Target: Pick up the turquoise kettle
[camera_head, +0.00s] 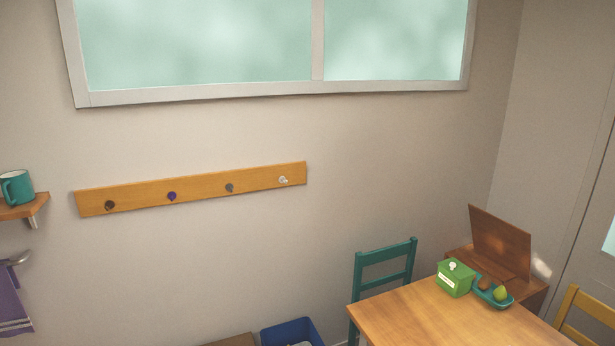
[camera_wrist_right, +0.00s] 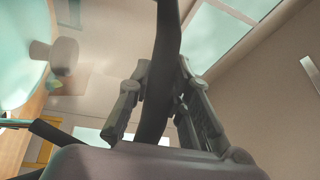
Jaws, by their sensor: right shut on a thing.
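In the right wrist view my right gripper (camera_wrist_right: 163,70) has its two grey fingers closed on either side of a dark curved bar, which looks like the handle (camera_wrist_right: 165,35) of the turquoise kettle. A pale turquoise rounded surface (camera_wrist_right: 14,60) with a grey knob beside it shows at the left edge and looks like the kettle's body; most of it is outside the picture. The kettle is not in the head view. Neither gripper shows in the head view, and my left gripper is in no view.
The head view shows a wooden table (camera_head: 410,318) with a green box (camera_head: 454,280) and a teal dish (camera_head: 480,294) holding fruit. A teal chair (camera_head: 386,256) stands behind it. A teal mug (camera_head: 20,188) sits on a wall shelf. A peg rail (camera_head: 200,188) hangs on the wall.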

